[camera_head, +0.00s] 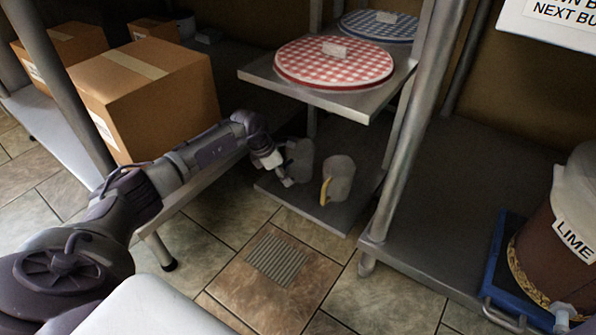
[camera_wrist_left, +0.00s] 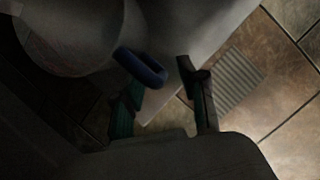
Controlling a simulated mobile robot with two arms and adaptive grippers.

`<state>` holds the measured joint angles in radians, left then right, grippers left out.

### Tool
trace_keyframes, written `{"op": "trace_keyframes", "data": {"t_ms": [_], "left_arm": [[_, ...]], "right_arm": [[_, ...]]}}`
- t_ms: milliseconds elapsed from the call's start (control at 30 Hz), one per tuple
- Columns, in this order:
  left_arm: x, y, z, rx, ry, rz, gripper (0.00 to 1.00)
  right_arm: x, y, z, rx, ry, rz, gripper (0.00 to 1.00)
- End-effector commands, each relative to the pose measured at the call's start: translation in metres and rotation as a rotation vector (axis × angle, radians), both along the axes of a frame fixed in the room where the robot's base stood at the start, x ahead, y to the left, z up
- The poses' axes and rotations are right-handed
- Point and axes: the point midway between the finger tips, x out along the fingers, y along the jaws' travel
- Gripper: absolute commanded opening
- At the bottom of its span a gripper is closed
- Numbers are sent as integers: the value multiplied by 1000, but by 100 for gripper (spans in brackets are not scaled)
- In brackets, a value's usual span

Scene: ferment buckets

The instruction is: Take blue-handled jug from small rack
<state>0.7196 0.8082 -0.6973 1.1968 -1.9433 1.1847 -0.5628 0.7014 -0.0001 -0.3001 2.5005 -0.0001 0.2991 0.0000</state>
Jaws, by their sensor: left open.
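The blue-handled jug (camera_head: 301,158) is a grey jug standing on the lower shelf of the small rack (camera_head: 330,217). My left gripper (camera_head: 284,172) is at the jug's handle side and hides part of it. In the left wrist view the blue handle (camera_wrist_left: 142,67) lies at the tips of my open left gripper (camera_wrist_left: 160,80), close to the left finger. I cannot tell whether a finger touches it. The grey jug body (camera_wrist_left: 75,35) fills the upper left there. My right gripper is not in view.
A similar jug with a yellow handle (camera_head: 339,180) stands just right on the same shelf. The upper shelf (camera_head: 355,104) carries a red checkered round lid (camera_head: 335,62). A metal post (camera_head: 405,130) stands to the right. Cardboard boxes (camera_head: 150,95) stand behind my left arm.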

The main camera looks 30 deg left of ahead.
Motion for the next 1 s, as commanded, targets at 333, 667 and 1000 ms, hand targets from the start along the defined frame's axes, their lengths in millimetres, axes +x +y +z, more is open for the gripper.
{"op": "trace_keyframes", "data": {"t_ms": [333, 667, 1000], "left_arm": [[0, 0, 1, 0, 0, 0, 14], [0, 0, 1, -1, -1, 0, 0], [0, 0, 13, 0, -1, 0, 0]], "right_arm": [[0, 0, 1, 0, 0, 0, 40], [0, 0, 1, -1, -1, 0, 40], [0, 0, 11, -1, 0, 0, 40]]}}
